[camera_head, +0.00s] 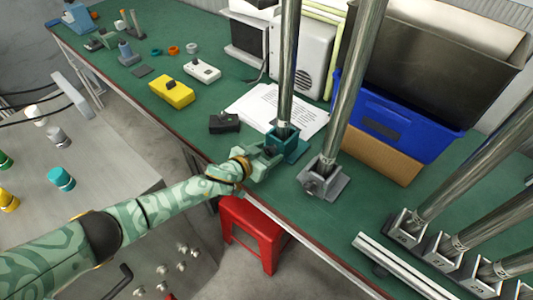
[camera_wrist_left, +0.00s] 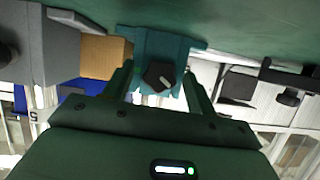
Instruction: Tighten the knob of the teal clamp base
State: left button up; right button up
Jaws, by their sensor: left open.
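The teal clamp base (camera_head: 297,153) stands on the green bench and carries an upright metal pole (camera_head: 288,60). My left gripper (camera_head: 270,156) is right up at the near left side of the clamp base. In the left wrist view, upside down, the teal base (camera_wrist_left: 180,48) faces the camera with its dark knob (camera_wrist_left: 158,76), which bears a pale mark. The left gripper (camera_wrist_left: 159,84) is open there, with one finger on each side of the knob. I cannot tell whether either finger touches the knob. My right gripper is not in view.
A grey clamp base (camera_head: 323,184) with a second pole stands close on the right. Papers (camera_head: 300,108), a black box (camera_head: 224,123) and a blue crate (camera_head: 440,142) are nearby. A red stool (camera_head: 250,237) stands below the bench edge. Several more clamped poles stand at the lower right.

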pick_arm(q)
jog(key=c, duration=1)
